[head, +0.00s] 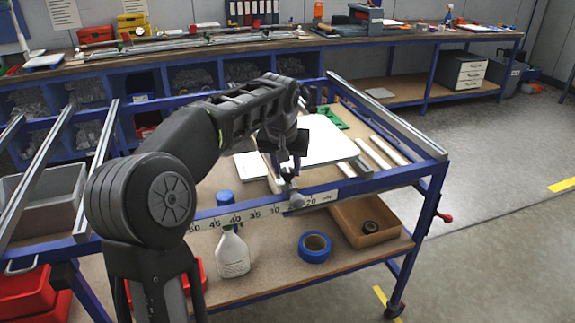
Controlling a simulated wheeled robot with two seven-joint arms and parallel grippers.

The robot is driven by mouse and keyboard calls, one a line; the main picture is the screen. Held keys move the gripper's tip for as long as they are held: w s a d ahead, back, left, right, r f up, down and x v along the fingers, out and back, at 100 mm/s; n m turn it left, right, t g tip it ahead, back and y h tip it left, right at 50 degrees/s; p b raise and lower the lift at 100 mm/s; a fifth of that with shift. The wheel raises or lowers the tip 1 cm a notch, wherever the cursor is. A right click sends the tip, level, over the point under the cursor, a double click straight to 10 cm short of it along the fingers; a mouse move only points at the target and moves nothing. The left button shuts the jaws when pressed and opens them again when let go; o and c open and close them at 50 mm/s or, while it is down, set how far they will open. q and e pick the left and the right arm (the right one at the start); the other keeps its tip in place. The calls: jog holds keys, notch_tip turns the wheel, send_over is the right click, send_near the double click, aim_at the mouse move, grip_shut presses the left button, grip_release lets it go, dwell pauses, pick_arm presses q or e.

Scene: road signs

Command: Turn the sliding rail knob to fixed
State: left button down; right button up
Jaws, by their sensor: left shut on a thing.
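The sliding rail knob (296,201) is a small silver-grey piece at the front rail of the blue-framed table, beside the printed ruler scale (252,215). My left arm reaches in from the left, and my left gripper (289,177) points down at the rail. Its jaws are shut on the upper part of the knob. The fingertips hide part of the knob, and its exact turn angle is too small to tell. My right gripper does not show.
A white board (325,142) lies inside the table frame behind the gripper. The shelf below holds a spray bottle (232,252), a blue tape roll (314,247) and a cardboard tray (345,236). A workbench (220,46) runs along the back.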

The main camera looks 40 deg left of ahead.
pick_arm(q)
jog(key=m, duration=0.1)
jog(key=m+h+p, duration=0.1)
jog(key=m, duration=0.1)
jog(key=m+p, duration=0.1)
jog(key=m, duration=0.1)
jog(key=shift+a+r+h, duration=0.15)
jog(key=shift+a+h, duration=0.1)
jog(key=shift+h, duration=0.15)
jog(key=shift+m+h+p, duration=0.7)
jog(key=shift+m+p, duration=0.3)
jog(key=shift+m, duration=0.9)
jog(key=c, duration=1)
grip_release()
jog(key=v, duration=0.7)
jog(key=shift+s+r, duration=0.25)
jog(key=shift+a, duration=0.15)
